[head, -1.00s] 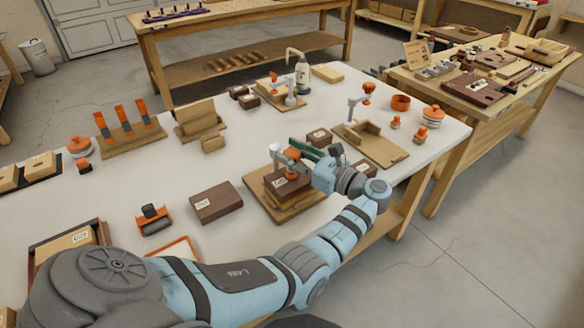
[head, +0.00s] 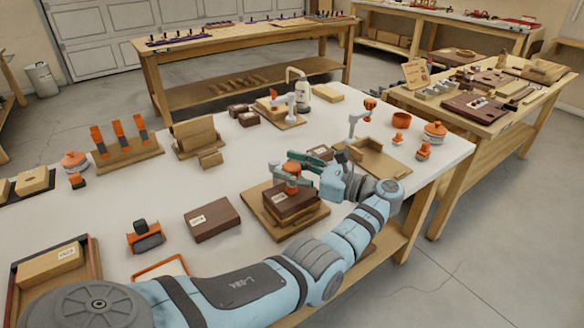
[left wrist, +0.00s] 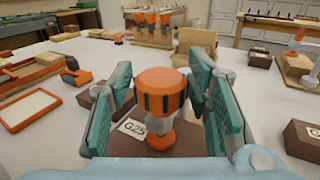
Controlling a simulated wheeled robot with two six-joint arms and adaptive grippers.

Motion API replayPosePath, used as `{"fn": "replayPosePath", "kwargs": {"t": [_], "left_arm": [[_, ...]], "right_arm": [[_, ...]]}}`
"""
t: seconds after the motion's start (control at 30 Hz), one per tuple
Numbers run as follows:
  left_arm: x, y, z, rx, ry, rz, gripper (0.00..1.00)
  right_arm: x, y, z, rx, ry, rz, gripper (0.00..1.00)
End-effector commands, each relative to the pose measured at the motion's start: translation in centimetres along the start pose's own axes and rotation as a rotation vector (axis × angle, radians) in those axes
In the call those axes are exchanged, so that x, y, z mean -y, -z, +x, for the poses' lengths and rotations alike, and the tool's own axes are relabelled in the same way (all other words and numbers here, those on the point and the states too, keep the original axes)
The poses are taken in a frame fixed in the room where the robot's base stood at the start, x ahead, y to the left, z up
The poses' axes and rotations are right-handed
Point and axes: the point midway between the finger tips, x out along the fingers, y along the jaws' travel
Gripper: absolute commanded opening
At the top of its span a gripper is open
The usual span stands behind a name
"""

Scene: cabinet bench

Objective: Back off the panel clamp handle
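The panel clamp has an orange knob-shaped handle (head: 292,169), above a dark brown panel (head: 294,204) on a wooden board (head: 258,212). My left gripper (head: 290,168) is at the handle, with one teal finger on each side. In the left wrist view the handle (left wrist: 161,92) stands upright between the teal pads of the left gripper (left wrist: 161,85). Slim gaps show beside it, and the fingers look open. Below it is a grey metal stem and the panel (left wrist: 142,148) labelled G25. The rest of the clamp is mostly hidden. My right gripper is not in view.
A loose brown block (head: 212,220) and an orange-and-black tool (head: 145,237) lie left of the board. Another wooden fixture (head: 375,158) stands to the right. A second brown block (left wrist: 305,140) is close on the right in the wrist view. White bench surface is clear between them.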

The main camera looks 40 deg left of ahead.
Motion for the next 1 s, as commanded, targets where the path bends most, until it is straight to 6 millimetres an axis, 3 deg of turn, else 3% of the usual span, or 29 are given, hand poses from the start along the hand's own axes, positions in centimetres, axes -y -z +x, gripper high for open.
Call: {"fn": "replayPosePath", "kwargs": {"t": [0.37,0.47,0.73,0.83,1.0], "left_arm": [[0.1,-0.5,0.0,0.001,0.001,-0.003,0.55],[0.1,-2.0,0.0,0.000,0.002,-0.007,0.55],[0.0,-8.6,0.0,-0.001,0.001,-0.006,0.55],[0.0,-9.8,0.0,0.000,0.000,-0.003,0.55],[0.0,-10.1,0.0,0.001,0.000,-0.001,0.55]], "right_arm": [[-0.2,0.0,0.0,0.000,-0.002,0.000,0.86],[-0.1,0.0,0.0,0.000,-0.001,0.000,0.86],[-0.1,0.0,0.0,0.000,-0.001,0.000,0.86],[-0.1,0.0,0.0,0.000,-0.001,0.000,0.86],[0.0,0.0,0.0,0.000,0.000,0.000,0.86]]}}
